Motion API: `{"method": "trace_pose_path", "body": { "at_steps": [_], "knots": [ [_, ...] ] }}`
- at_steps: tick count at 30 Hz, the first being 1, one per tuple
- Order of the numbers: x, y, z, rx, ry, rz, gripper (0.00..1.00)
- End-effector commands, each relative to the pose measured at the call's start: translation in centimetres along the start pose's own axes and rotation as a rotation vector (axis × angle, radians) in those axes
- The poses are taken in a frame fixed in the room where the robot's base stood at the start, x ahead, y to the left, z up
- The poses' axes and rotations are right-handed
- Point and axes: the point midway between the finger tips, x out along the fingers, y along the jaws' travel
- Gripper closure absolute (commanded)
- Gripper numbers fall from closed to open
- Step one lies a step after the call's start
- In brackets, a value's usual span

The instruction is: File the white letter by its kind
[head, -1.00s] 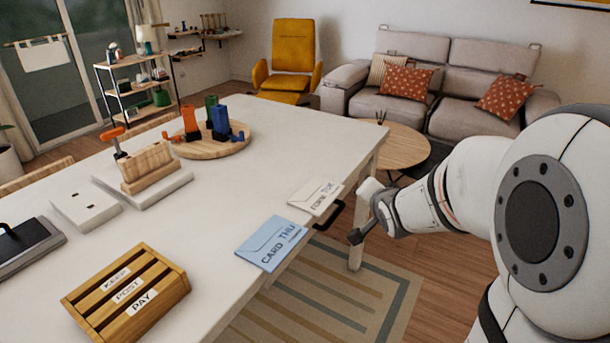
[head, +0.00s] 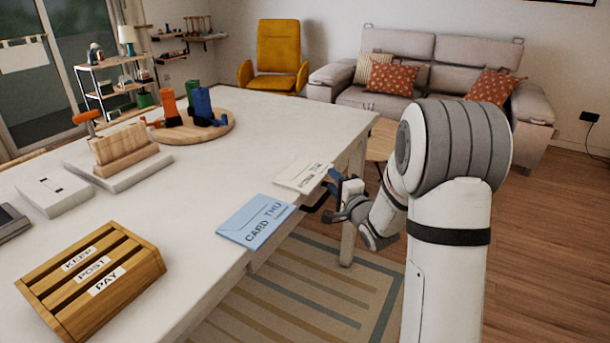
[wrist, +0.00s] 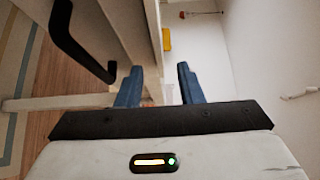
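The white letter (head: 302,175) lies flat near the table's front edge, overhanging it slightly; its print looks like "FORM", the rest too small to read. My gripper (head: 332,183) is at the letter's right end, by the table edge; touching or apart I cannot tell. In the wrist view its blue fingers (wrist: 160,88) are spread, with no letter discernible between them. A wooden sorter (head: 92,280) with slots labelled KEEP, POST and PAY stands at the table's lower left.
A black handle (wrist: 75,40) sticks out below the table edge, close to my gripper. A round board (head: 195,133) with coloured items and a wooden block on a white base (head: 122,170) stand farther back. The middle of the white table (head: 215,185) is clear.

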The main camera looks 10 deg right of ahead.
Motion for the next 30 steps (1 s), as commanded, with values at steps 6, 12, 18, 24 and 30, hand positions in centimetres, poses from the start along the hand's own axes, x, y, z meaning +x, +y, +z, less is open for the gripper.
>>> {"method": "trace_pose_path", "body": {
  "at_steps": [6,12,18,24,30],
  "knots": [
    [2.7,0.1,0.2,0.000,0.000,0.001,0.66],
    [3.0,0.1,0.1,0.000,0.002,0.002,0.66],
    [2.9,0.0,0.1,-0.001,0.002,0.001,0.77],
    [2.9,0.0,0.1,-0.001,0.003,0.001,0.93],
    [2.9,0.0,0.0,-0.001,0.003,0.002,1.00]
  ]
}}
